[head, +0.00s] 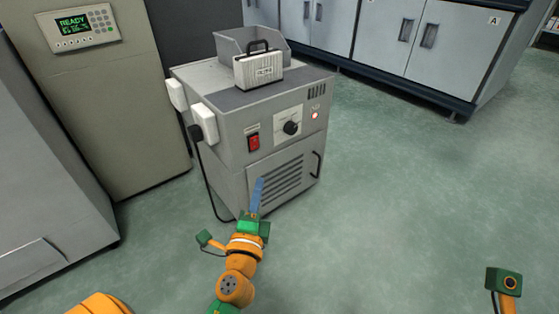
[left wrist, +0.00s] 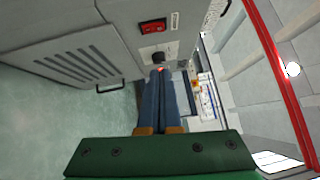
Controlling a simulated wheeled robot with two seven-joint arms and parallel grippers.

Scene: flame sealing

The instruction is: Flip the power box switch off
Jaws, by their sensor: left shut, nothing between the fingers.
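The power box (head: 225,150) is a grey cabinet on the floor. Its red rocker switch (head: 253,142) is on the front, left of a black knob (head: 291,128) and a lit red lamp (head: 314,115). My left gripper (head: 257,184) is shut and empty, in front of the louvred panel and below the switch in the head view. In the left wrist view the blue fingers (left wrist: 161,75) lie side by side and overlap the view near the knob; the switch (left wrist: 153,26) shows above them. I cannot tell whether the tips touch the box. My right gripper is not in view.
A small labelled case (head: 259,72) and an open grey tray (head: 240,42) sit on top of the box. A black cable (head: 206,178) hangs from its left side. A beige cabinet with a READY display (head: 72,22) stands left. Open green floor (head: 400,190) lies right.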

